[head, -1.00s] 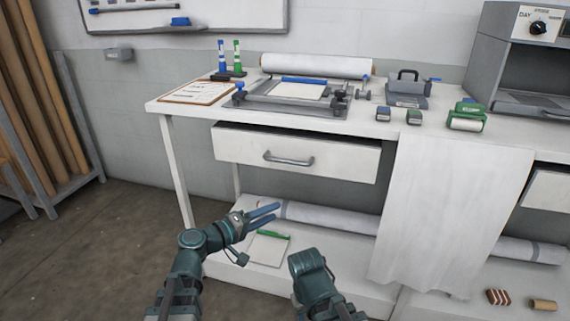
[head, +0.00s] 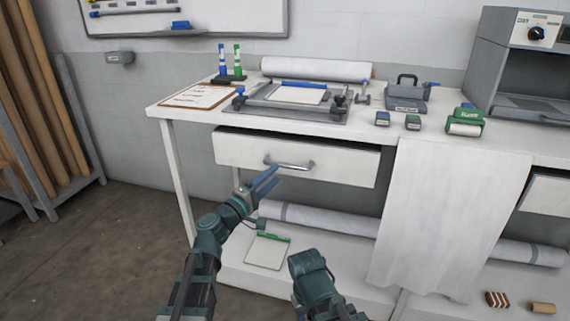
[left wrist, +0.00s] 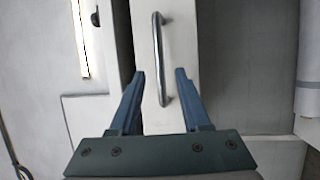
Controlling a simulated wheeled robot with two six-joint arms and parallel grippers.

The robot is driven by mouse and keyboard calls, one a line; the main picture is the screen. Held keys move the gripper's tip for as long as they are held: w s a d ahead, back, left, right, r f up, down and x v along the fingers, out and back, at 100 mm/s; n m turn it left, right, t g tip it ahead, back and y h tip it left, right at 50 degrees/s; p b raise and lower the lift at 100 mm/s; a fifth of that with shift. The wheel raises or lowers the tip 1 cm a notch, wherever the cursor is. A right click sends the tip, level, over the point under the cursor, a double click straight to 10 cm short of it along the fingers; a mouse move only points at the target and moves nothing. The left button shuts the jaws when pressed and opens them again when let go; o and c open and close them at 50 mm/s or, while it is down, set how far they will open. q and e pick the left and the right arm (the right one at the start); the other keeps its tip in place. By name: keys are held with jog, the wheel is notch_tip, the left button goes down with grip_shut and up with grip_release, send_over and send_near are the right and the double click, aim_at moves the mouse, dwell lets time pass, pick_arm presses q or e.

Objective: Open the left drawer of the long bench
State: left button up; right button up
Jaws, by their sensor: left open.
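The left drawer (head: 350,166) of the long bench has a white front with a grey bar handle (head: 290,165). A dark gap shows along its top edge under the bench top. My left gripper (head: 268,180) is open just below and in front of the handle's left end. In the left wrist view, the handle (left wrist: 159,58) stands upright in the picture, and its near end lies between the two blue fingers (left wrist: 160,86).
The bench top (head: 370,125) carries a press frame (head: 250,105), a clipboard (head: 200,96) and small stamps. A white cloth (head: 450,210) hangs right of the drawer. A long roll (head: 330,219) and a notepad (head: 268,252) lie on the lower shelf. The floor at left is clear.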

aim_at(285, 166)
pick_arm(q)
jog(key=x, duration=0.6)
jog(key=shift+w+d+p, duration=0.1)
jog(key=shift+p, duration=0.3)
grip_shut()
dwell(1.0)
